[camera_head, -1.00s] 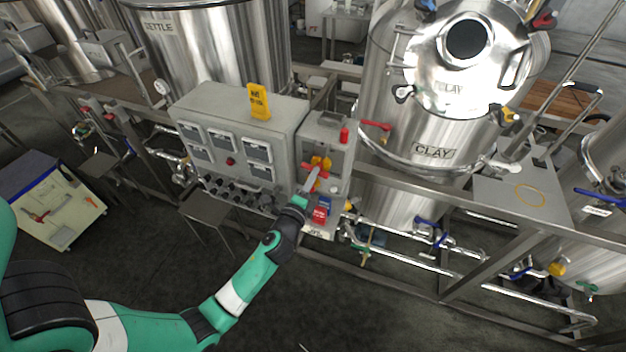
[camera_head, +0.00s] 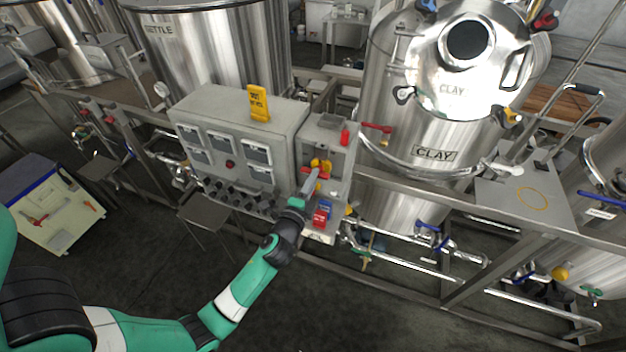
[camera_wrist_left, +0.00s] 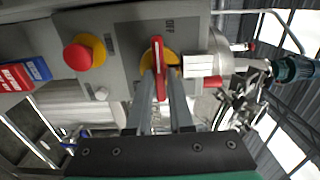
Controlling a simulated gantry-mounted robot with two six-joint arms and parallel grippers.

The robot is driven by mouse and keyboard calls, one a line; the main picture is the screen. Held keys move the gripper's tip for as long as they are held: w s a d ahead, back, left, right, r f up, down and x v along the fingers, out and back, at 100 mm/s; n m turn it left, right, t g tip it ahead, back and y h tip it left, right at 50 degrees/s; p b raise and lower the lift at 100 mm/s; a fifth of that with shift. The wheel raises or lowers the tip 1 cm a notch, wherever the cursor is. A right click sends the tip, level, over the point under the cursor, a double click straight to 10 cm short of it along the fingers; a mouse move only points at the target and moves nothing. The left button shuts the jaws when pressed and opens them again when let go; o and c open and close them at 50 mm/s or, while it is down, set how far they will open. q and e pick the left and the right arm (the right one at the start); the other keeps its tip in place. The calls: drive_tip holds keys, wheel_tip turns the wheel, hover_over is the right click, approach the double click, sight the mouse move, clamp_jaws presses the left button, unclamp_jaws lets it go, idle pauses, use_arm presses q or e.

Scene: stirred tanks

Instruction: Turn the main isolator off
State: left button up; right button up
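The main isolator is a red handle (camera_wrist_left: 158,68) on a yellow round base, set in a grey panel. An "OFF" label is on the panel just beyond the handle's far end in the wrist view. In the head view the isolator (camera_head: 320,166) is on the front of the small grey box right of the control cabinet. My left gripper (camera_wrist_left: 163,92) is at the handle, one finger on each side of it, with narrow gaps seeming to show. It also shows in the head view (camera_head: 312,180), partly covering the isolator. My right gripper is not in view.
A red mushroom button (camera_wrist_left: 77,57) on a yellow base is beside the isolator. Red and blue padlocks or tags (camera_head: 321,213) hang below. A yellow sign (camera_head: 258,103) stands on the cabinet. The CLAY tank (camera_head: 440,100) and pipes are to the right.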

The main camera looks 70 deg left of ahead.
use_arm(q)
drive_tip(key=o, duration=0.3)
drive_tip(key=shift+o, duration=0.2)
drive_tip(key=b+v, duration=0.1)
drive_tip(key=v, duration=1)
drive_tip(key=shift+s+d, duration=0.2)
drive_tip(key=shift+s, duration=0.05)
